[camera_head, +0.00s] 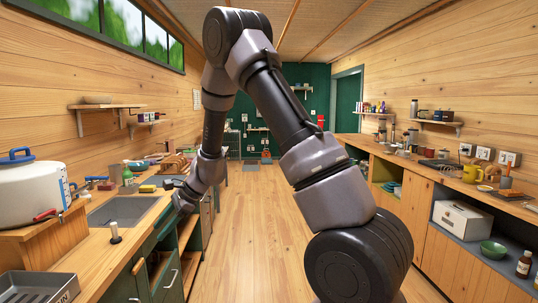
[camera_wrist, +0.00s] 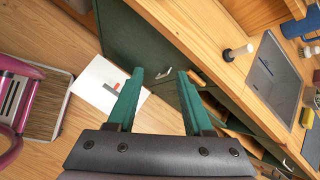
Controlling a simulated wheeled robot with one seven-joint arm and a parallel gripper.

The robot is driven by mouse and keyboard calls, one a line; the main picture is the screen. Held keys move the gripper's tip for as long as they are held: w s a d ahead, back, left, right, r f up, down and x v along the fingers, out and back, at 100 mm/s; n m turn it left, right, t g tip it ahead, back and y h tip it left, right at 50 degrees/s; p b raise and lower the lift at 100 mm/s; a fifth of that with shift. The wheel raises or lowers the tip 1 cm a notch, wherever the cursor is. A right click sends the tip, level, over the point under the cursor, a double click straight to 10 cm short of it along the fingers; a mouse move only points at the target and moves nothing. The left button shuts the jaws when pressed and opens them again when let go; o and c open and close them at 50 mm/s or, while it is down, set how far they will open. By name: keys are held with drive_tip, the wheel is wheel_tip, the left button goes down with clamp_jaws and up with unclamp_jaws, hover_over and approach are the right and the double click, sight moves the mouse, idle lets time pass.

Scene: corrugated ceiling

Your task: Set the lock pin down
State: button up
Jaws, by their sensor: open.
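A small upright piece with a dark top and a pale lower part, which looks like the lock pin (camera_head: 115,231), stands on the wooden counter in front of the sink. It also shows in the wrist view (camera_wrist: 238,51), on the counter near the sink's edge. My gripper (camera_wrist: 160,72) is open, with two green fingers and nothing held between them. It points at the dark green cabinet front below the counter, apart from the pin. In the head view my gripper (camera_head: 181,204) is small and dark, by the counter's front edge, and its fingers are hard to make out.
A pink-framed step stool (camera_wrist: 40,100) and a white sheet (camera_wrist: 100,84) are on the floor. The middle aisle floor (camera_head: 255,240) is clear.

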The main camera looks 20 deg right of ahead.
drive_tip(key=s+d+r+n+t, duration=0.1)
drive_tip(key=s+d+r+n, duration=0.3)
drive_tip(key=r, duration=0.6)
drive_tip(key=s+d+r+n, duration=0.2)
drive_tip(key=s+d+r, duration=0.4)
drive_tip(key=r, duration=0.4)
drive_tip(key=s+d+r+n+t+h, duration=0.2)
drive_tip(key=s+d+r+h, duration=0.1)
drive_tip(key=s+d, duration=0.4)
drive_tip(key=s+d+r+n+t+h, duration=0.2)
drive_tip(key=s+d+r+h, duration=0.1)
drive_tip(key=s+d, duration=0.4)
drive_tip(key=shift+s+r+n+t, duration=0.3)
drive_tip(key=shift+s+r+n, duration=0.1)
drive_tip(key=shift+s+r, duration=0.4)
drive_tip(key=shift+a, duration=0.1)
